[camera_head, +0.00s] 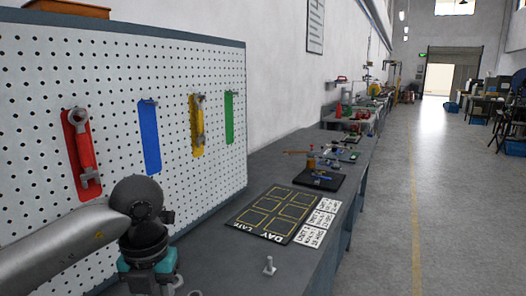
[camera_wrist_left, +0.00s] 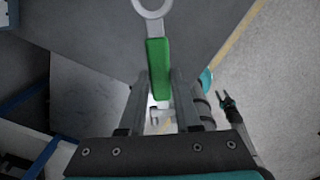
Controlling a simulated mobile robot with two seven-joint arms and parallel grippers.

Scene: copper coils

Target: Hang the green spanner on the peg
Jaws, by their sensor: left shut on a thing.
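My left gripper (camera_wrist_left: 160,90) is shut on the handle of the green spanner (camera_wrist_left: 158,62). In the left wrist view the spanner's grey ring end points up, away from the palm, and its other end lies between the fingers. In the head view my left gripper (camera_head: 150,284) is low in front of the pegboard, its fingers mostly cut off by the bottom edge. The green outline (camera_head: 229,120) on the pegboard (camera_head: 205,65) is empty, with a small peg (camera_head: 236,93) at its top. What seems to be my right gripper (camera_wrist_left: 228,100) is small at the right of the wrist view.
A red spanner (camera_head: 82,145) hangs on the red outline, and another spanner (camera_head: 199,120) on the yellow one. The blue outline (camera_head: 150,140) is empty. The bench (camera_head: 240,245) holds a dark marked mat (camera_head: 270,214), white cards (camera_head: 318,222) and a small upright metal part (camera_head: 269,266).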

